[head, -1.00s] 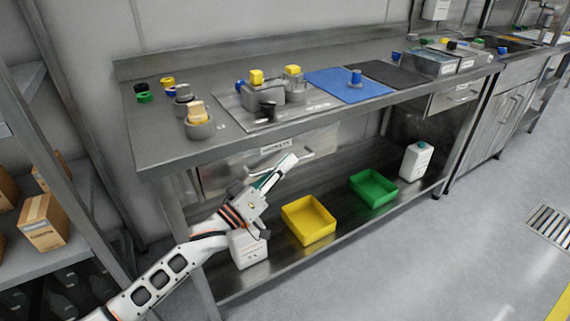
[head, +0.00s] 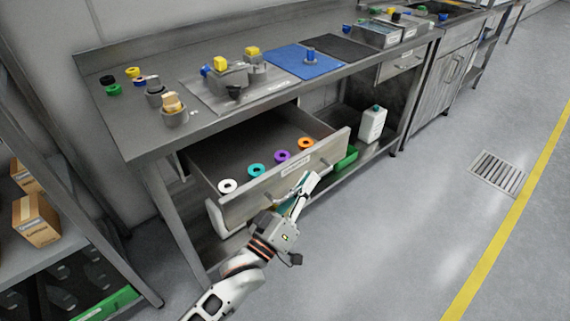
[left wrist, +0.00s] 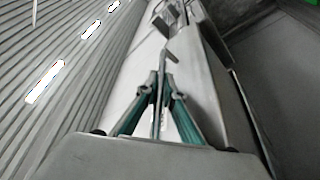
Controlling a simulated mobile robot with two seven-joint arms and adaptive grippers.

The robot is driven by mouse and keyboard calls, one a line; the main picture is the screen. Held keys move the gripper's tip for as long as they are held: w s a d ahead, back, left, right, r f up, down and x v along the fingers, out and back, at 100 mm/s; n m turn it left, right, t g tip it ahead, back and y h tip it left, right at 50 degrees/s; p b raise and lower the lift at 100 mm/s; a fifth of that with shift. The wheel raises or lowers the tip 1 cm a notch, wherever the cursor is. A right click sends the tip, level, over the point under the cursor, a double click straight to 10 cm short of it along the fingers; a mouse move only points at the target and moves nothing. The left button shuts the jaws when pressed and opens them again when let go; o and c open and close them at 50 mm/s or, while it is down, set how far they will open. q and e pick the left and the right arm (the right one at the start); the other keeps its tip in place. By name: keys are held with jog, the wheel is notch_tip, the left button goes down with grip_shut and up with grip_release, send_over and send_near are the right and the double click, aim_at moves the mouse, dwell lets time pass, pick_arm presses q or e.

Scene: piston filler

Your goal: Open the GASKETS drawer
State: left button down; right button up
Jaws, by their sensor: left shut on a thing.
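The GASKETS drawer (head: 240,208) hangs under the steel workbench and is pulled well out. Its label (head: 295,168) is on the front, too small to read clearly. Inside, along the front, lie a white ring (head: 228,186), a teal ring (head: 256,169), a purple ring (head: 282,156) and an orange ring (head: 306,143). My left gripper (head: 307,184) is at the drawer front, shut on the bar handle (head: 272,207). The left wrist view shows the fingers (left wrist: 160,92) closed around the handle bar (left wrist: 168,50). My right gripper is not in view.
The workbench top (head: 150,133) holds caps, a fixture and a blue mat (head: 300,62). On the lower shelf are a white jug (head: 371,124) and a green bin (head: 346,158), partly hidden by the drawer. Floor in front is clear. Shelving with cartons (head: 36,218) stands left.

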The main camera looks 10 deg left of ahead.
pick_arm(q)
jog(key=s+d, duration=0.4)
jog(key=d, duration=0.2)
jog(key=shift+s+p, duration=0.35)
jog(key=shift+p, duration=0.05)
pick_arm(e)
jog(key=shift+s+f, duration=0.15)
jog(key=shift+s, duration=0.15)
pick_arm(q)
jog(key=shift+f, duration=0.1)
jog(key=c, duration=2.4)
grip_release()
jog(key=shift+c, duration=0.2)
jog(key=v, duration=1.2)
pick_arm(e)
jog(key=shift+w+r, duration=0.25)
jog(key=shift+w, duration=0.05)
